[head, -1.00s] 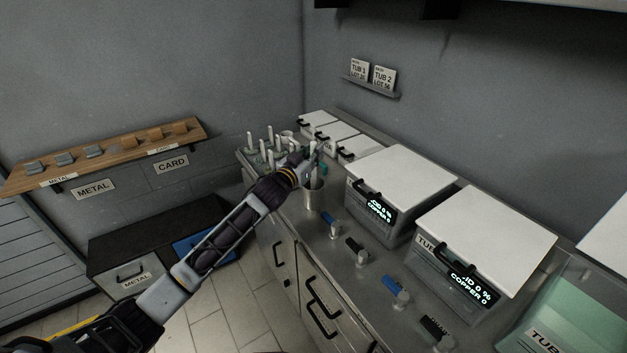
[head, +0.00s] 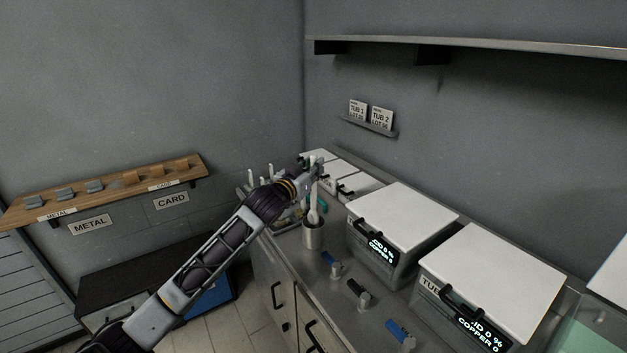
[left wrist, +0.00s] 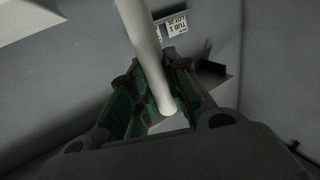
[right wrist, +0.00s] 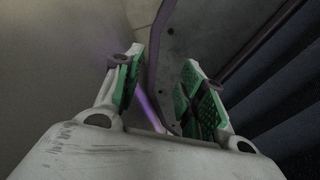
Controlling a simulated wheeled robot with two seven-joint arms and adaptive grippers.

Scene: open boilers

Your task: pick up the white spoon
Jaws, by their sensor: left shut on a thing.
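The white spoon (head: 313,212) stands nearly upright, its lower end at the mouth of a grey metal cup (head: 313,239) on the counter. I cannot tell whether its lowest part is still inside the cup. My left gripper (head: 313,172) is shut on the spoon's handle above the cup. In the left wrist view the pale handle (left wrist: 143,45) runs between the green-padded fingers (left wrist: 160,100). My right gripper (right wrist: 163,80) shows only in the right wrist view, open and empty.
Lidded tubs (head: 402,222) with displays stand right of the cup. Blue- and black-handled knobs (head: 358,293) line the counter's front. Several white upright things (head: 262,182) stand behind my left arm. A wooden shelf (head: 120,190) is at the left, and small lidded boxes (head: 345,178) stand behind.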

